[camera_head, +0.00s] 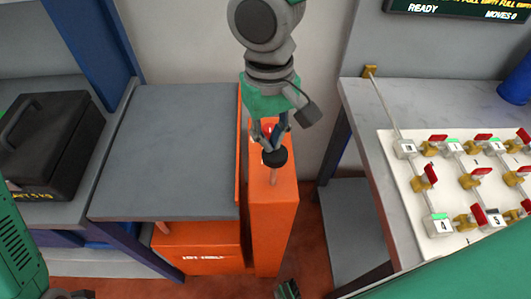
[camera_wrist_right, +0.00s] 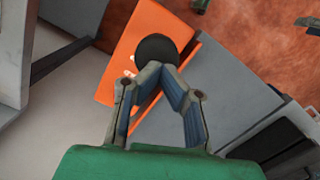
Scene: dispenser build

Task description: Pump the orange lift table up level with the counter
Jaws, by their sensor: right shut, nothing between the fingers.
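The orange lift table (camera_head: 200,240) stands left of centre in the head view, with a flat grey top (camera_head: 170,150) and nothing on it. An orange pump column (camera_head: 272,220) stands at its right side, with a round black knob (camera_head: 274,158) on a short rod. The knob also shows in the right wrist view (camera_wrist_right: 157,48). My right gripper (camera_head: 270,140) points down at the knob, its fingertips shut and empty just at or above it; contact is unclear. A grey counter (camera_head: 90,214) lies left of the table top; their exact height difference is hard to judge.
A black case (camera_head: 50,140) sits on the left counter. At right, a marble-like worktop (camera_head: 375,120) holds a white panel (camera_head: 400,175) with several red-handled valves. A display (camera_head: 455,10) reads READY. A narrow floor gap (camera_head: 320,235) lies right of the column.

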